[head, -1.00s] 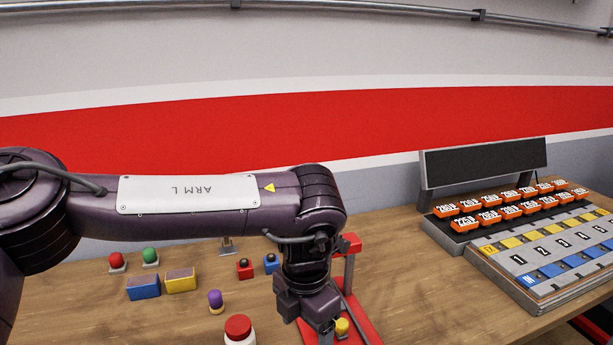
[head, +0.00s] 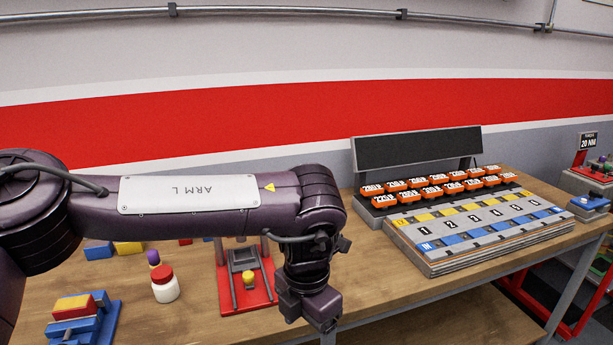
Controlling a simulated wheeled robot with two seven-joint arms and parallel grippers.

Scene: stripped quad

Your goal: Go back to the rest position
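My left arm (head: 150,205) comes in from the left in the head view and bends down at the wrist. My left gripper (head: 325,338) points down over the wooden table's front part, to the right of a red-based stand. Its fingertips are at or below the bottom edge of the picture, so I cannot see whether it is open or shut. I see nothing held. My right gripper is not in view.
The red stand (head: 262,299) with a yellow knob is just left of my gripper. A white jar (head: 166,290) with a red lid and a blue block fixture (head: 108,325) are further left. A numbered board (head: 500,236) with orange units stands right. The table between is clear.

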